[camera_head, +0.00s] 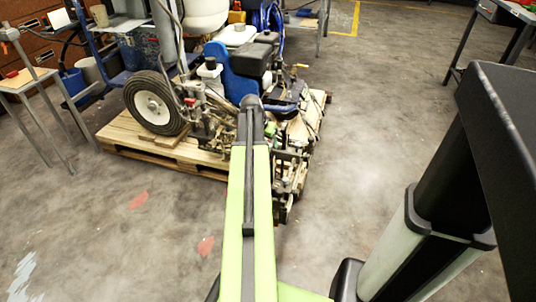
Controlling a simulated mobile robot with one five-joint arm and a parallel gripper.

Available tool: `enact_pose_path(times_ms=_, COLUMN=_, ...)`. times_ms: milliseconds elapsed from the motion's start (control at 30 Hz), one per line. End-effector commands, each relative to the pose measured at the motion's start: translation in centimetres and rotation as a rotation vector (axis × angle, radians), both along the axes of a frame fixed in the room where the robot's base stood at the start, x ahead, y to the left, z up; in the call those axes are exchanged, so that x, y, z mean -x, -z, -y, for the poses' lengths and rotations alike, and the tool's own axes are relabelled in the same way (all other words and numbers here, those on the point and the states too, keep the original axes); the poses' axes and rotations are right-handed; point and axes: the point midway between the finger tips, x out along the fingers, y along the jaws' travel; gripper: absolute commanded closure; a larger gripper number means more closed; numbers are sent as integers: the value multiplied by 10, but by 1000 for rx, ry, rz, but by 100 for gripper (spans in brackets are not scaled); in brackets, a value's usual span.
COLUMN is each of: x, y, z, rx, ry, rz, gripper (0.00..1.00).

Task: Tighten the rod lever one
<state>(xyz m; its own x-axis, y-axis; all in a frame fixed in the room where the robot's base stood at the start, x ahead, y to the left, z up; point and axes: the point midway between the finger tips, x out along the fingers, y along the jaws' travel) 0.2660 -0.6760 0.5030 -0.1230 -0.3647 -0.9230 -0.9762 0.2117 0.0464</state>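The line striper (250,62) stands on a wooden pallet (140,146) in the upper middle of the view. It has a black-tyred wheel with a white hub (154,105) at its left, a blue and black engine part, and several rods and metal fittings low at its front. I cannot make out which of these is rod lever one. My green and black arm reaches forward from the bottom toward the striper and covers part of its front. The gripper at the arm's far end is hidden or too small to tell.
A metal-legged table (30,84) stands at the left, with a blue bucket (75,84) behind it. Another table (490,30) stands at the upper right. Open concrete floor (375,120) lies right of the pallet and in front of it at the left.

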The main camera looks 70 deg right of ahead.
Motion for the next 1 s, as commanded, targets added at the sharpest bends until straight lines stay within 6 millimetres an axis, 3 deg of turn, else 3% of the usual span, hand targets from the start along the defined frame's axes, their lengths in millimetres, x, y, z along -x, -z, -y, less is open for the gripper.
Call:
enact_pose_path(times_ms=33, x=0, y=7, z=2, rx=0, ry=0, rz=0, gripper=59)
enact_pose_path(times_ms=300, x=1, y=5, z=3, rx=0, ry=0, rz=0, gripper=59)
enact_pose_path(times_ms=633, x=2, y=5, z=3, rx=0, ry=1, rz=-1, gripper=100)
enact_pose_path(times_ms=1000, x=3, y=5, z=3, rx=-1, ry=2, rz=-1, gripper=100)
